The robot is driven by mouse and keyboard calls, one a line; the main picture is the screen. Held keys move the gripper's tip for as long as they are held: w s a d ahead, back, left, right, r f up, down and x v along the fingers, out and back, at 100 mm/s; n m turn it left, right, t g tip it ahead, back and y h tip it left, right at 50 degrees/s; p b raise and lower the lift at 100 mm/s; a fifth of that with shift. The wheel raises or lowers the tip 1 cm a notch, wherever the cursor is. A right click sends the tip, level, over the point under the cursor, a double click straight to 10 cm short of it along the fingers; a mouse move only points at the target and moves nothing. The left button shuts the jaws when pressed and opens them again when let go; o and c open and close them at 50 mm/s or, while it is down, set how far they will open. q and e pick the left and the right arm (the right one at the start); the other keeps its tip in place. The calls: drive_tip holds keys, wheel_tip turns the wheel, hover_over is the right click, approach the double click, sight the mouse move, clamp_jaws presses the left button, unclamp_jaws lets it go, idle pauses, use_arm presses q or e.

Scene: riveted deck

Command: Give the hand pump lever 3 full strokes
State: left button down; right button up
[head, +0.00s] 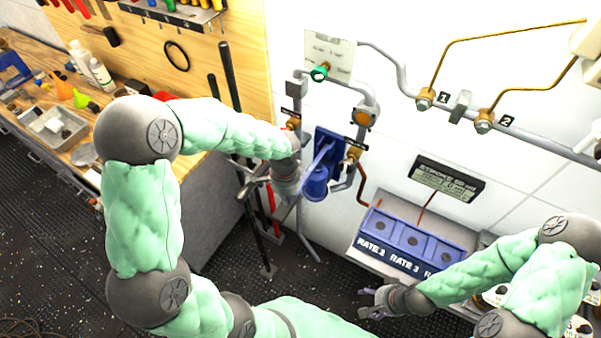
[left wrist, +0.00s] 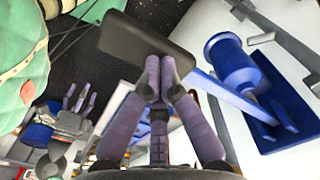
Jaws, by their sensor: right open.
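The hand pump is a blue body (head: 318,185) on a blue wall plate (head: 328,143). It also shows in the left wrist view (left wrist: 232,65). Its blue lever (left wrist: 235,98) runs to a dark block-shaped grip (left wrist: 140,42). My left gripper (left wrist: 162,78) has its purple fingers drawn together against this grip and appears shut on it. In the head view my left wrist is beside the pump; the grip is hidden there. My right gripper (head: 374,303) is open and empty at lower centre, away from the pump.
Pipes with a green knob (head: 319,73) surround the pump. A blue panel with round sockets (head: 408,238) is at right, below a small display (head: 446,180). A cluttered workbench (head: 60,125) stands at left. Dark floor (head: 60,240) is open in front.

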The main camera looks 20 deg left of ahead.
use_arm(q)
wheel_tip(320, 180, up, 7)
drive_tip(key=p, duration=0.4)
drive_tip(key=shift+f, duration=0.2)
drive_tip(key=shift+w+f, duration=0.1)
drive_tip(key=shift+f, duration=0.1)
wheel_tip(320, 180, down, 12)
drive_tip(key=b, duration=0.9)
drive_tip(key=shift+f, duration=0.1)
wheel_tip(320, 180, up, 12)
drive_tip(key=p, duration=0.9)
drive_tip(key=shift+r, duration=0.2)
wheel_tip(320, 180, up, 5)
drive_tip(key=p, duration=0.4)
idle(0.5)
drive_tip(key=shift+f, duration=0.1)
idle(0.4)
